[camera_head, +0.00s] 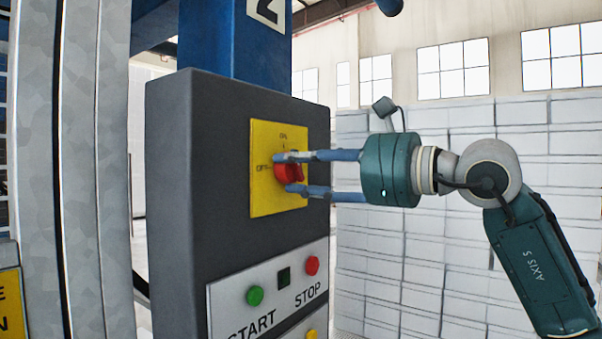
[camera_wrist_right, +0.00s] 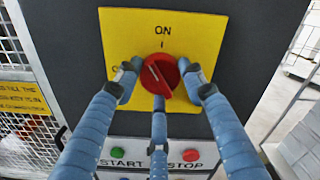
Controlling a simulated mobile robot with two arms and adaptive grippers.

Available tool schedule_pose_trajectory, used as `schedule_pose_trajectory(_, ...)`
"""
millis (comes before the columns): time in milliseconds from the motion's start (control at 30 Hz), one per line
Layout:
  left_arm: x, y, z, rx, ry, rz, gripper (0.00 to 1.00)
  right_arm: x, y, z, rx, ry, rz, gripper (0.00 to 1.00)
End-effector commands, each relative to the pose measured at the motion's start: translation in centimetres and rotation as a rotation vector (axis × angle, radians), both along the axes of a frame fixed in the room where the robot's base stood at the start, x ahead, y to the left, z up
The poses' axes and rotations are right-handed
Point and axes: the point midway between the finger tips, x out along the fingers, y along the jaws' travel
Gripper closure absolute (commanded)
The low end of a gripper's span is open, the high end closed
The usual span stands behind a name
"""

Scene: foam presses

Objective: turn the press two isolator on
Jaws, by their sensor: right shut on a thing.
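The press two isolator is a red rotary knob (camera_head: 291,173) on a yellow plate (camera_head: 262,198), on the face of a dark grey control box (camera_head: 185,200). The plate has ON at the top and OFF at the left. In the right wrist view the knob (camera_wrist_right: 161,76) has a white line that slants toward the upper left, between the OFF and ON sides. My right gripper (camera_head: 285,172) is closed on the knob, its blue fingers around it at left, right and below. The fingers hide part of the OFF lettering in the wrist view. My left gripper is in neither view.
Below the plate is a white panel with a green START button (camera_head: 255,296) and a red STOP button (camera_head: 312,265). A blue column (camera_head: 235,45) marked 2 rises behind the box. A mesh guard (camera_wrist_right: 25,110) stands at the left, and white stacked blocks (camera_head: 440,260) at the right.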

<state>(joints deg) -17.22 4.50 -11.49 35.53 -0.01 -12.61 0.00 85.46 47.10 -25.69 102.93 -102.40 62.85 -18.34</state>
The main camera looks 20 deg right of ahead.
Motion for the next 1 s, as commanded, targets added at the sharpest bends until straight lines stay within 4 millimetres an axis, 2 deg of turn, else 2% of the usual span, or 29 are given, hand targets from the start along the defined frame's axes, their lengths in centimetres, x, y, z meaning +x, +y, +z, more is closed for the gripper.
schedule_pose_trajectory(500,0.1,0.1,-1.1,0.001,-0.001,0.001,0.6,0.0,0.0,-0.1,0.337,0.263,0.0,0.86)
schedule_pose_trajectory(1000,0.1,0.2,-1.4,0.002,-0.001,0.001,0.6,0.0,0.0,0.0,0.456,0.357,-0.001,0.86)
